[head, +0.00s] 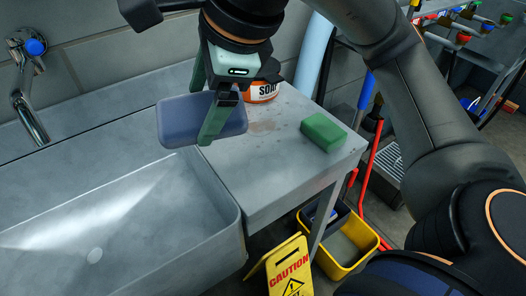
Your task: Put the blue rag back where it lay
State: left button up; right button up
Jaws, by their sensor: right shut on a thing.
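The blue rag (175,125) looks like a flat, rounded blue-grey slab. My right gripper (208,115), with green fingers, is shut on it. One finger lies across the rag's near face; the other is largely hidden behind it. The rag hangs above the boundary between the grey sink and the metal counter (225,172), apparently clear of the surface. A faint brownish stain (265,126) marks the counter to the right of the rag. My left gripper is not in view.
A green sponge (323,132) lies near the counter's right edge. An orange and white soap tub (262,92) stands behind my gripper. The sink (95,225) with a tap (30,105) is at left. A yellow caution sign (286,270) and yellow bucket (368,246) stand below.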

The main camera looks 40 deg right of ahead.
jog(key=s+d+f+m+g+y, duration=0.1)
jog(key=s+d+f+m+g, duration=0.25)
jog(key=s, duration=0.55)
jog(key=w+d+f, duration=0.2)
jog(key=w+f, duration=0.1)
jog(key=w+d+f+m+t+p, duration=0.1)
jog(key=w+d+f, duration=0.2)
jog(key=w, duration=0.1)
jog(key=w+d+f+m, duration=0.1)
jog(key=w+d+f, duration=0.2)
jog(key=shift+w+t, duration=0.15)
jog(key=shift+t, duration=0.2)
jog(key=shift+w+f, duration=0.15)
jog(key=shift+f, duration=0.05)
jog(key=f, duration=0.3)
jog(key=shift+w+d+f, duration=0.2)
jog(key=shift+w+d, duration=0.05)
jog(key=shift+f, duration=0.15)
